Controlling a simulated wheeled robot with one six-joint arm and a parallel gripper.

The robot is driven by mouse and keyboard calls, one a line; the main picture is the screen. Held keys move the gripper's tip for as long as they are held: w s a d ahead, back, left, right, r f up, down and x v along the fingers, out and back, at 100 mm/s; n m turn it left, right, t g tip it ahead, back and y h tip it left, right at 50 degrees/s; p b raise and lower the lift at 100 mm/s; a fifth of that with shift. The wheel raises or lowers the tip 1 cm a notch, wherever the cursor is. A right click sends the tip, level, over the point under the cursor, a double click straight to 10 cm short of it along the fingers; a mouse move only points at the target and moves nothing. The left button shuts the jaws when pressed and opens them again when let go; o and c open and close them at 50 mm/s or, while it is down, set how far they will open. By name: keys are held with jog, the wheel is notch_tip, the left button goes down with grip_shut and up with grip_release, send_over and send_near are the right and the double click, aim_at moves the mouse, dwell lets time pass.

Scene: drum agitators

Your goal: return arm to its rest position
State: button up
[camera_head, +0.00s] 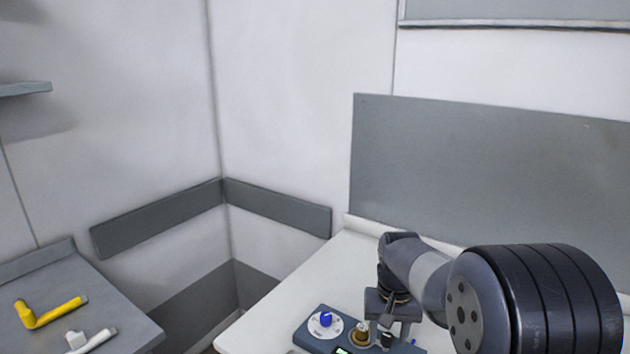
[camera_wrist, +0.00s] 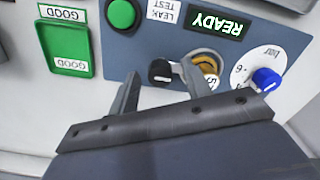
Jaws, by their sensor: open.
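My gripper (camera_wrist: 160,82) shows in the wrist view with its two fingers apart over a blue-grey control panel (camera_wrist: 150,45). A black knob (camera_wrist: 160,71) appears between and just beyond the fingertips; I cannot tell whether they touch it. The right finger overlaps part of a brass fitting (camera_wrist: 208,70). In the head view my gripper (camera_head: 388,315) points down at the panel (camera_head: 312,336), and my arm reaches in from the lower right. Nothing is seen held.
A yellow elbow handle (camera_head: 48,311) and a white one (camera_head: 90,340) lie on the left grey table (camera_head: 110,300).

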jog(key=m+b, duration=0.1)
jog(key=m, duration=0.3)
jog(key=shift+f, duration=0.1)
jog(key=m+b, duration=0.2)
jog(key=m, duration=0.2)
jog(key=shift+r+m, duration=0.3)
jog(key=shift+r, duration=1)
